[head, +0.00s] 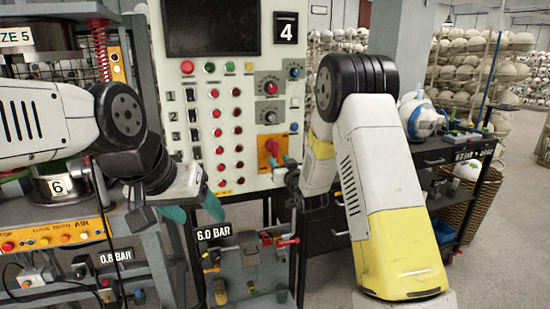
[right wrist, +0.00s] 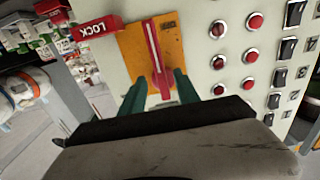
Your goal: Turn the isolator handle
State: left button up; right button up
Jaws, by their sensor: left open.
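The isolator handle (head: 272,148) is red, on an orange plate (head: 264,160) low on the right side of the control panel. In the right wrist view the handle (right wrist: 157,55) runs up and down the orange plate (right wrist: 130,50), slightly tilted. My right gripper (right wrist: 162,84) has its teal fingers on either side of the handle's lower end, with small gaps visible; it looks open. In the head view, my right gripper (head: 287,168) is partly hidden by its wrist. My left gripper (head: 193,210) is open and empty in front of the panel's lower left.
A red LOCK tag (right wrist: 92,27) sits beside the plate. Red buttons (head: 238,148) and black switches (head: 192,115) cover the panel (head: 205,90). A 6.0 BAR rack (head: 245,262) stands below. A dark cart (head: 450,150) is at right, a press frame (head: 60,225) at left.

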aim_at(276, 157)
jog(key=x, duration=0.6)
grip_shut()
dwell(1.3)
